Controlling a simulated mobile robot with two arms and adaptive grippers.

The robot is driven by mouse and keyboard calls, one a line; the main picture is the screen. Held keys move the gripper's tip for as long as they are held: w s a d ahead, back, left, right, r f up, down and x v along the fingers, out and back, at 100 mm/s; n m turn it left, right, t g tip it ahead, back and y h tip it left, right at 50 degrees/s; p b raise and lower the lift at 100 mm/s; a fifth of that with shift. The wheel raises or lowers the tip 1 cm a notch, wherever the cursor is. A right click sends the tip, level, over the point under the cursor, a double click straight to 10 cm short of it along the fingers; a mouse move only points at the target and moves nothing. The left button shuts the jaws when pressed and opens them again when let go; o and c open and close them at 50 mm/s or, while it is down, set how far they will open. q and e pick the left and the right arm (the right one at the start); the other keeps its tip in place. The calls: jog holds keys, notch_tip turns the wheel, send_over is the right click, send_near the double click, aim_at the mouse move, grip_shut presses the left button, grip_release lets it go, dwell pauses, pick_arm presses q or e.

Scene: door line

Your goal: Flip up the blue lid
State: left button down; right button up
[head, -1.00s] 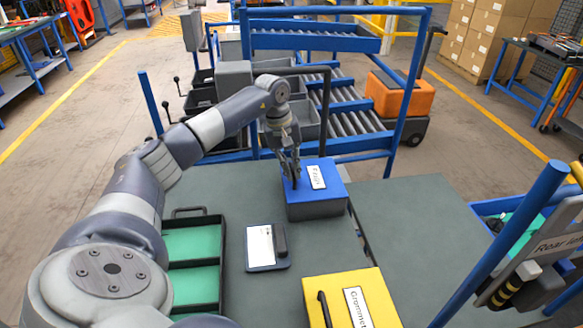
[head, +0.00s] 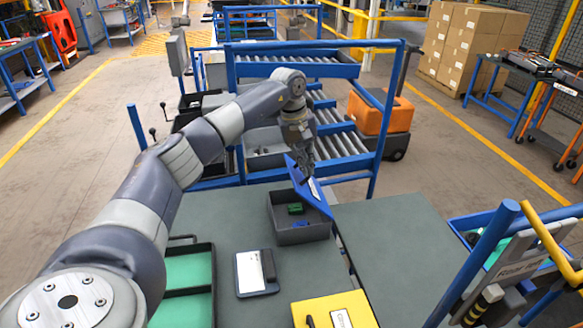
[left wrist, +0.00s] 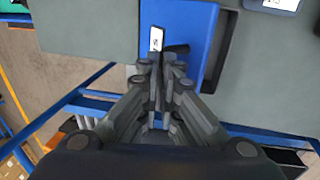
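The blue lid (head: 318,199) is tilted partly up on the grey box (head: 290,234), raised on its left side and low on its right. The open box shows small green items (head: 295,209) inside. My left gripper (head: 305,178) is at the lid's raised upper part, its fingers closed together on the dark handle. In the left wrist view, the fingers (left wrist: 161,68) lie over the blue lid (left wrist: 192,22), beside its white label; they partly hide the dark handle (left wrist: 179,48). My right gripper is in neither view.
A yellow-lidded box (head: 365,305) stands at the front. A device with a white face (head: 250,273) and a tray with green compartments (head: 188,268) lie left of it. A blue roller rack (head: 350,140) stands behind. The table's right part (head: 400,240) is clear.

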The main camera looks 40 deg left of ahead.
pick_arm(q)
jog(key=c, duration=2.1)
grip_release()
jog(key=shift+w+d+f, duration=0.25)
jog(key=shift+d+f, duration=0.35)
jog(key=shift+d, duration=0.1)
jog(key=o, duration=0.4)
jog(key=shift+w+d+b, duration=0.1)
jog(key=shift+d+b, duration=0.15)
jog(key=shift+b, duration=0.05)
jog(key=shift+w+a+f, duration=0.15)
jog(key=shift+a+f, duration=0.15)
jog(key=shift+a, duration=0.05)
jog(key=shift+w+d, duration=0.15)
jog(key=shift+w, duration=0.1)
jog(key=shift+d+r, duration=0.1)
jog(key=shift+r, duration=0.1)
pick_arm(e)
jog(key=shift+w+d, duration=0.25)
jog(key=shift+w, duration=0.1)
pick_arm(q)
jog(key=shift+s+a, duration=0.15)
jog(key=shift+a, duration=0.05)
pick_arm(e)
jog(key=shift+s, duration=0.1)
pick_arm(q)
jog(key=shift+d, duration=0.1)
